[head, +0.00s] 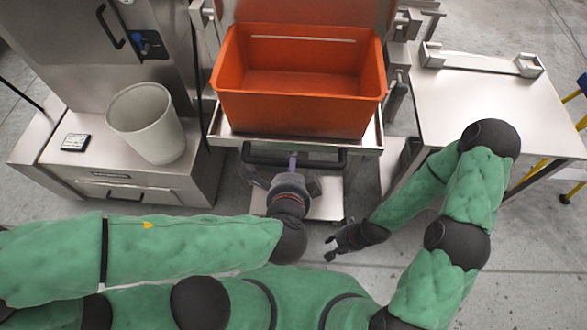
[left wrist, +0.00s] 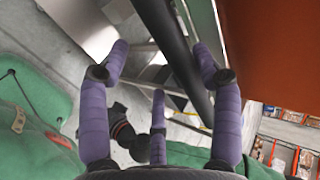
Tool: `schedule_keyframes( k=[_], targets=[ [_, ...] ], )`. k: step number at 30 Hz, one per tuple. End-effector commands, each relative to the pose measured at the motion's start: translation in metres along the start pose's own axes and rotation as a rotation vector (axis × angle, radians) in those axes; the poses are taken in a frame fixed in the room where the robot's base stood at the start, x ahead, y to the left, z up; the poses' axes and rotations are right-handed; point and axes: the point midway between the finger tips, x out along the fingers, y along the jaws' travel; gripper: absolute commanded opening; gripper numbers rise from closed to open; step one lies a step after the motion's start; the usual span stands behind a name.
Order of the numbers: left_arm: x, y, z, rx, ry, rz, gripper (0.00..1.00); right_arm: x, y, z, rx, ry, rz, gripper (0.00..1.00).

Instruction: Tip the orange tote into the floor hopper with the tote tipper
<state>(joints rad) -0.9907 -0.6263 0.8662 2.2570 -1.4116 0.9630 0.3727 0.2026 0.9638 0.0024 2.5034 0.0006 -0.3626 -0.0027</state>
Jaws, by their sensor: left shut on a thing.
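The orange tote (head: 298,108) sits upright in the metal cradle of the tote tipper (head: 372,150), and no contents show inside it. A black handle bar (head: 262,157) runs along the front of the cradle. The floor hopper cannot be made out.
A grey-white bin (head: 147,122) and a small dark device (head: 75,142) stand on the steel cabinet (head: 200,170) at left. A steel table (head: 480,105) is at right, with my right arm over its near edge. A yellow-legged item (head: 580,115) stands at far right.

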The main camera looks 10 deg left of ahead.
Motion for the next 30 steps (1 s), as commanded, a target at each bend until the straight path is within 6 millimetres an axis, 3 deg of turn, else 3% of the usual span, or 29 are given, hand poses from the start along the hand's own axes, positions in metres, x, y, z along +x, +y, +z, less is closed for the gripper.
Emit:
schedule_keyframes(
  k=[14,30],
  targets=[
    [-0.009,0.001,0.000,0.001,-0.001,0.001,0.54,0.000,0.000,0.000,0.000,0.000,0.000,0.34],
    [-0.079,-0.001,-0.002,0.001,0.005,-0.003,0.54,-0.001,0.000,0.000,0.000,0.000,0.000,0.34]
  ],
)
